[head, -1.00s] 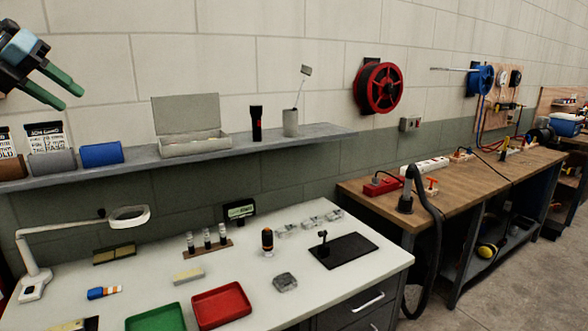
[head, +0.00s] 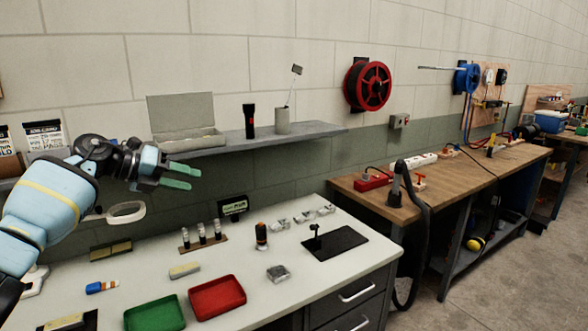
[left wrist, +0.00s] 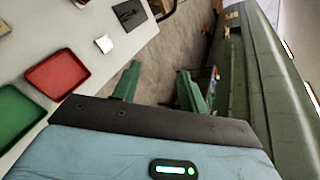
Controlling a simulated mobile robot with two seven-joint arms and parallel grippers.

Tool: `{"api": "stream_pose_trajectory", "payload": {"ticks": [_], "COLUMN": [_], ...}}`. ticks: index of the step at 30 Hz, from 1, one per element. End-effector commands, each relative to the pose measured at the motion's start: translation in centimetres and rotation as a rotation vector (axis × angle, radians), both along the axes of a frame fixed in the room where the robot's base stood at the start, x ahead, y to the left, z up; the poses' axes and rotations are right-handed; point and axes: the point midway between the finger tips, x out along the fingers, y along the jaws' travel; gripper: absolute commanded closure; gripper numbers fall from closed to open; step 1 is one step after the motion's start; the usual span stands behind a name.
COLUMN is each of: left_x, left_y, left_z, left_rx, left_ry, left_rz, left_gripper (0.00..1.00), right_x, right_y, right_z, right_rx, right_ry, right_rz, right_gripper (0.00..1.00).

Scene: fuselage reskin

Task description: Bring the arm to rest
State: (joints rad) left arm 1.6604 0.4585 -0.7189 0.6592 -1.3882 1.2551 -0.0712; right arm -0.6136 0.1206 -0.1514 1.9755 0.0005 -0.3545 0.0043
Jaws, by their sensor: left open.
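My left gripper (head: 186,176) is in the head view, at the left, in front of the shelf edge and above the white bench. Its green fingers point right, are apart and hold nothing. In the left wrist view the two green fingers (left wrist: 158,92) are also spread, with only floor showing between them. My right gripper is in neither view.
The white bench (head: 225,262) holds a green tray (head: 155,315), a red tray (head: 217,297), a vial rack and a magnifier lamp (head: 125,212). The grey shelf (head: 270,137) carries an open box (head: 185,125), a flashlight and a cup. A wooden workbench (head: 450,180) stands at the right.

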Motion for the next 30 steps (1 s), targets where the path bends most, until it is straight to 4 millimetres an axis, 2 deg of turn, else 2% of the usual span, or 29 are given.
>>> {"api": "stream_pose_trajectory", "payload": {"ticks": [1,6,10,15,22,30], "left_x": [-0.1,-1.2,-2.8,-5.5,-10.2,-17.2], "left_y": [-1.9,-6.8,-9.8,-12.3,-13.7,-12.6], "left_z": [-2.7,-9.0,-13.5,-18.8,-25.7,-33.7], "left_rx": [-0.055,-0.263,-0.430,-0.651,-0.935,-1.224], "left_ry": [0.016,0.061,0.116,0.209,0.370,0.598], "left_rz": [-0.015,-0.017,0.009,0.085,0.256,0.551], "left_gripper": [0.57,0.57,0.57,0.57,0.57,0.57], "right_x": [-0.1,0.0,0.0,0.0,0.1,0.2], "right_y": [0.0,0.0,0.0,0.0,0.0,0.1], "right_z": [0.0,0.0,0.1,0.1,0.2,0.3], "right_rx": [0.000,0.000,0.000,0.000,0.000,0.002], "right_ry": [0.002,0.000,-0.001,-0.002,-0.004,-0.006], "right_rz": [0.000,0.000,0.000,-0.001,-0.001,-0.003], "right_gripper": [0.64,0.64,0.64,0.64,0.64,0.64]}}
